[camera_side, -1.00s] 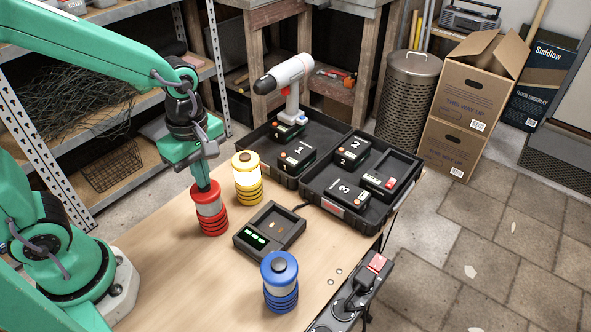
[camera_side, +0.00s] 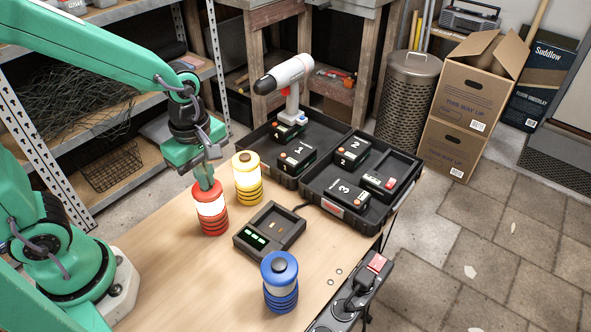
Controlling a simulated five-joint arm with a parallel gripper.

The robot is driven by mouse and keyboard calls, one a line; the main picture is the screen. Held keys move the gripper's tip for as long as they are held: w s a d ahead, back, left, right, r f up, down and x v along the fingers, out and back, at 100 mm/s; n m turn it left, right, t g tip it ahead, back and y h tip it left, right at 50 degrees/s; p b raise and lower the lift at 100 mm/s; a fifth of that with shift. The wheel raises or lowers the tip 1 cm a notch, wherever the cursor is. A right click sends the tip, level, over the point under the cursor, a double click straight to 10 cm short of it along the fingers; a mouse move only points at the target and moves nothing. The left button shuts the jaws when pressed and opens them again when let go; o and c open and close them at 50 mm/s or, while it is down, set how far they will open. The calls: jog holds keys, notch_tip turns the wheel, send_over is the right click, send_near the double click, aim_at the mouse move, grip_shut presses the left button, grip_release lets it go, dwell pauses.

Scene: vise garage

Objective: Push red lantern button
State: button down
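The red lantern (camera_side: 211,211) stands upright on the wooden table, left of the yellow lantern. Its middle band glows bright white. My gripper (camera_side: 205,182) points down right over the red lantern's top, its fingertips at or just above the button. The button is hidden by the fingers. The fingers look close together with nothing between them. I cannot tell whether the tips still touch the button.
A lit yellow lantern (camera_side: 247,178) stands close on the right of the red one. An unlit blue lantern (camera_side: 280,281) is near the front. A charger (camera_side: 269,229) lies between them. A black case (camera_side: 361,178) with numbered batteries and a drill (camera_side: 287,85) is behind.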

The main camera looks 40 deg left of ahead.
jog(key=shift+s+f, duration=0.35)
jog(key=shift+f, duration=0.15)
notch_tip(320, 180, up, 15)
jog(key=shift+w, duration=0.35)
dwell(0.7)
jog(key=s+a+f+m+t, duration=0.1)
jog(key=s+a+m+t, duration=0.4)
jog(key=m, duration=1.3)
jog(key=shift+a+f, duration=0.2)
jog(key=shift+f, duration=0.1)
